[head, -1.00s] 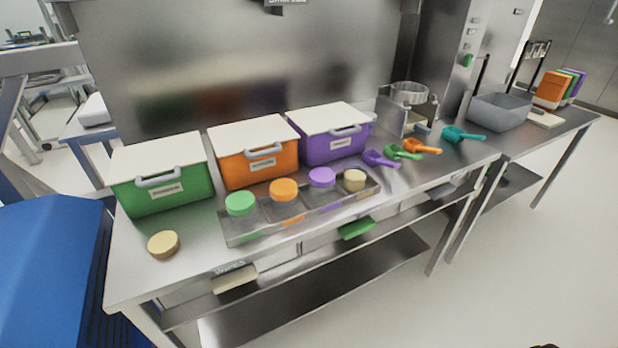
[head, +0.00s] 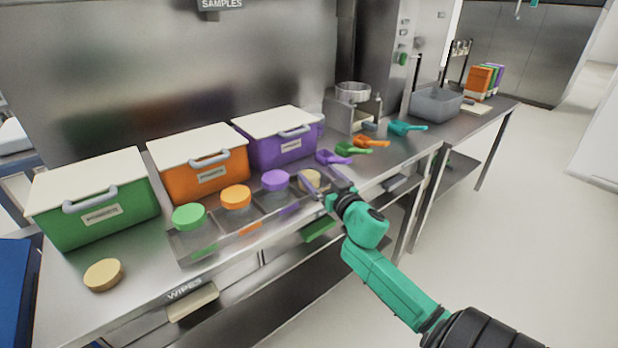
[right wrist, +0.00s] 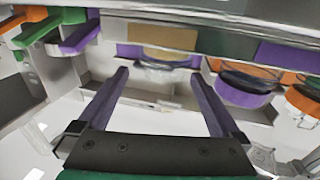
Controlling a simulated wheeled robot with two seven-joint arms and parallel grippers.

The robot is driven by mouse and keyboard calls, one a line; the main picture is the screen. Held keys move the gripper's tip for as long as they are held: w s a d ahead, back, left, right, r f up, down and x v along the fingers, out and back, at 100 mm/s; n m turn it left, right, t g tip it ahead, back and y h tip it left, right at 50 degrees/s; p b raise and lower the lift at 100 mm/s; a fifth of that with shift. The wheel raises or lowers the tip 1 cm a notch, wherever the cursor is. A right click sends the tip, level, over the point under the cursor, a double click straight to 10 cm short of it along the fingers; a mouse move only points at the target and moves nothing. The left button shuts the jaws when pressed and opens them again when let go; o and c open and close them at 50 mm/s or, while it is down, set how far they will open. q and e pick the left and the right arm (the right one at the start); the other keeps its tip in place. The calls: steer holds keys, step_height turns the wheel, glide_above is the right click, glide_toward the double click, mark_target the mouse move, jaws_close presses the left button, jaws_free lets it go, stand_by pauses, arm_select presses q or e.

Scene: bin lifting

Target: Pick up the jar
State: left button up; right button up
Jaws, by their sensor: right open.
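A clear tray (head: 184,255) on the steel table holds a row of clear jars. Their lids are green (head: 189,217), orange (head: 236,196), purple (head: 275,180) and beige (head: 308,175), the beige one at the right end. My right gripper (head: 324,181) is open at that end, beside the beige-lidded jar and partly covering it. In the right wrist view its two fingers (right wrist: 160,75) are spread, with a clear shape between their tips; I cannot tell whether they touch it. The purple-lidded jar (right wrist: 240,94) is outside the right finger. My left gripper is not in view.
Green (head: 95,212), orange (head: 204,177) and purple (head: 284,148) lidded bins stand behind the tray. Several scoops (head: 370,142) lie to its right. A round beige lid-like piece (head: 104,275) lies at the table's left. A grey tub (head: 436,105) stands far right.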

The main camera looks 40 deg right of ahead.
mark_target(308, 164)
steer(key=x, duration=0.5)
steer(key=shift+w+a+r, duration=0.1)
steer(key=shift+a+r, duration=0.25)
steer(key=shift+w+f, duration=0.1)
steer(key=shift+w, duration=0.05)
steer(key=c, duration=0.7)
jaws_close()
